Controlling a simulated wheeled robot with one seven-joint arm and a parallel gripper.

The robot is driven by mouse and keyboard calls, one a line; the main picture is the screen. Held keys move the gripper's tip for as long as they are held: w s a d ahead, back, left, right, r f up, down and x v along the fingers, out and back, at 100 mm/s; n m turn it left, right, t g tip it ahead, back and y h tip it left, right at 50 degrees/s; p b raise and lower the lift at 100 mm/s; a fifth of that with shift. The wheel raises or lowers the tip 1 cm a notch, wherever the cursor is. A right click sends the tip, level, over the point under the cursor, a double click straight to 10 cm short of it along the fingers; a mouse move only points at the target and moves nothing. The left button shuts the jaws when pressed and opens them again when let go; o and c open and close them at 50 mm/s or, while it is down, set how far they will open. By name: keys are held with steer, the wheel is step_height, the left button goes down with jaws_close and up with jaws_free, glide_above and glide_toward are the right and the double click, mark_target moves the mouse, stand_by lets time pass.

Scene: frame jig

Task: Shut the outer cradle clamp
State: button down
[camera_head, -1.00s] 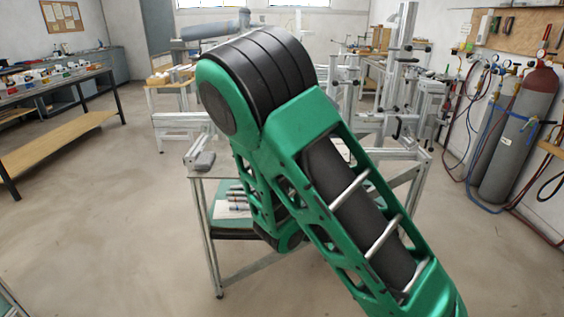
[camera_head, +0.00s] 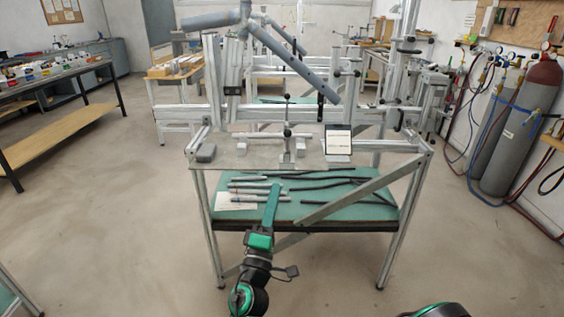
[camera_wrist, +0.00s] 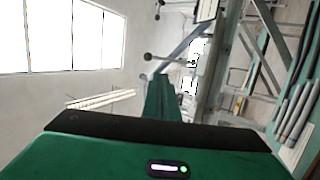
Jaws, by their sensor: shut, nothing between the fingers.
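The frame jig (camera_head: 365,112) stands on a metal-framed bench. A grey tube frame (camera_head: 292,62) sits raised on it. A small clamp-like fitting with black knobs (camera_head: 287,131) stands at the middle of the bench's front. A black fitting (camera_head: 321,93) is on or beside the sloping tube's lower end. I cannot tell which part is the outer cradle clamp, or whether it is open. My gripper (camera_head: 276,187) is shut and empty, pointing up before the lower shelf, apart from the jig. Its green fingers (camera_wrist: 163,95) also show in the wrist view, with black-knobbed rods (camera_wrist: 148,56) beyond.
The green lower shelf (camera_head: 350,212) carries several loose tubes and a diagonal brace crosses its front. A tablet-like panel (camera_head: 338,140) and a grey block (camera_head: 205,153) are on the bench. Gas cylinders (camera_head: 520,125) stand at the right wall.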

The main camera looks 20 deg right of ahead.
mark_target(287, 141)
steer(key=x, duration=1.4)
steer(key=shift+f, duration=0.1)
